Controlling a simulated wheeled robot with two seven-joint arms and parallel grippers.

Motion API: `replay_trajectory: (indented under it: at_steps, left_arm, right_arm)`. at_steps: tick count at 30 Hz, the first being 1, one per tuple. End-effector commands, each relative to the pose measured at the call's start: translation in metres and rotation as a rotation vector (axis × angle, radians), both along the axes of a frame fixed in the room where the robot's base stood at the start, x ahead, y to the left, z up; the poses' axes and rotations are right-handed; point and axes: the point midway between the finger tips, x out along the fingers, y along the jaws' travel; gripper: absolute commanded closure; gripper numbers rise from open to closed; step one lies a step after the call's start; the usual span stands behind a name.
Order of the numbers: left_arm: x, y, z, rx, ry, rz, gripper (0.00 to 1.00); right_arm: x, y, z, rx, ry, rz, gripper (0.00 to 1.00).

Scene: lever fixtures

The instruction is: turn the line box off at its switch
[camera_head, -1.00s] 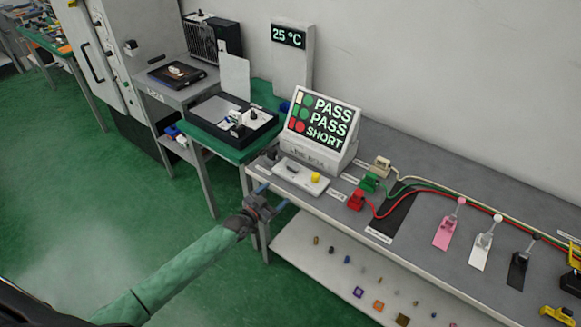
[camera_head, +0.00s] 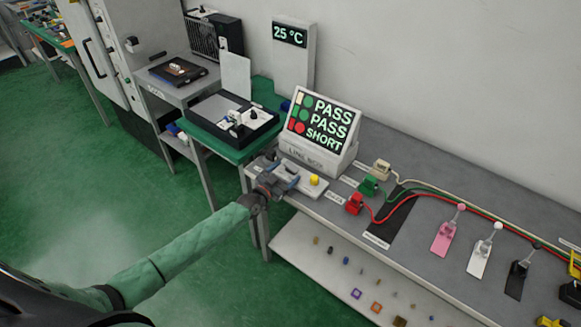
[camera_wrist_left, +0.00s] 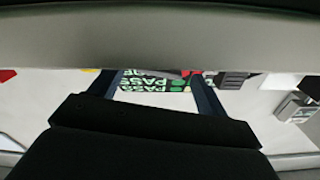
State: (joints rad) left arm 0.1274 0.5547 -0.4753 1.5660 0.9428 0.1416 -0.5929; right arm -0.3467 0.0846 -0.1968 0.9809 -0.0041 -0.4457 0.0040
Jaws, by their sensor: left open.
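The line box (camera_head: 313,160) is a pale box on the bench with a tilted dark display (camera_head: 320,122) reading PASS, PASS and SHORT. In front of it lies a pale plate (camera_head: 326,187) with a yellow button (camera_head: 315,180). My left gripper (camera_head: 283,172) is open over the left part of this plate, close to the front of the box, and hides that part. I cannot make out the switch behind the fingers, or whether they touch it. In the left wrist view the open fingers (camera_wrist_left: 155,85) frame part of the upside-down display (camera_wrist_left: 150,84). My right gripper is not in view.
Red (camera_head: 354,204), green (camera_head: 368,186) and cream (camera_head: 381,169) plugs with cables stand right of the plate. Pink (camera_head: 443,238), white (camera_head: 480,258) and black (camera_head: 516,280) lever fixtures stand farther right. A green-topped table (camera_head: 235,153) with a black tray is at the left.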

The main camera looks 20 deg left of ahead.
Motion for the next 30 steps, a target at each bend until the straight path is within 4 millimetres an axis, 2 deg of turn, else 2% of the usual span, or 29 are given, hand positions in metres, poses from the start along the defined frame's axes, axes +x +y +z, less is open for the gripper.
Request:
replay_trajectory:
  at_steps: [5, 9, 15, 22, 23, 29, 30]
  left_arm:
    - [0.019, -0.006, 0.002, 0.001, 0.000, 0.000, 0.24]
    - [0.027, -0.009, 0.002, 0.001, -0.001, 0.000, 0.24]
    - [0.031, -0.011, 0.000, 0.001, 0.001, -0.001, 0.24]
    - [0.031, -0.011, 0.000, 0.001, 0.001, -0.001, 0.24]
    - [0.031, -0.011, 0.000, 0.001, 0.001, -0.001, 0.28]
    - [0.031, -0.011, 0.000, 0.001, 0.001, -0.001, 0.67]
    - [0.031, -0.011, 0.000, 0.001, 0.001, 0.000, 0.68]
  right_arm:
    - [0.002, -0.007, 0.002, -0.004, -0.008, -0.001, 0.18]
    - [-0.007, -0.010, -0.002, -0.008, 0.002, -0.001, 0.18]
    - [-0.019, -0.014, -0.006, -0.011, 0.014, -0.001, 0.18]
    - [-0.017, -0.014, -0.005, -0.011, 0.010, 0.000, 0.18]
    - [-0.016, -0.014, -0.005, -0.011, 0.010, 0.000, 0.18]
    - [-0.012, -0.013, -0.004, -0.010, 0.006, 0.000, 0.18]
    - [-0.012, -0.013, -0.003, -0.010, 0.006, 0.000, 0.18]
